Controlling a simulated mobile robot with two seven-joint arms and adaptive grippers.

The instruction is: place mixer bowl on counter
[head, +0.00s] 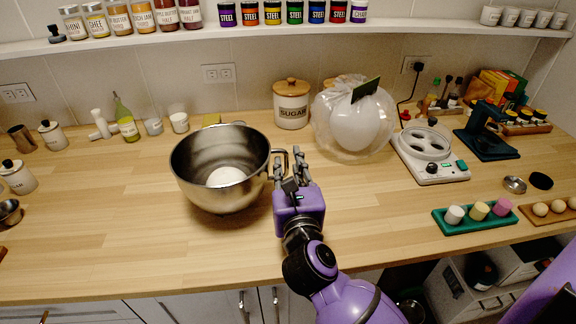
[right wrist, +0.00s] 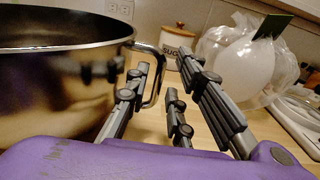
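The mixer bowl (head: 205,190) is a shiny steel bowl with a loop handle on its right side. It appears to stand upright on the wooden counter (head: 100,240), left of centre, with something white and round inside. My right gripper (head: 289,160) is at the handle side of the bowl, with its fingers pointing away from me. In the right wrist view the bowl (right wrist: 50,90) fills the left side and its handle (right wrist: 156,75) shows just beyond the left finger. The fingers (right wrist: 170,90) are spread apart; I see no grip on the handle. My left gripper is not in view.
A sugar canister (head: 291,108) and a plastic-wrapped round item (head: 355,125) stand behind my right gripper. A white appliance (head: 430,160) and a green tray (head: 475,217) are to the right. Bottles and jars line the back left. The counter's front left is clear.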

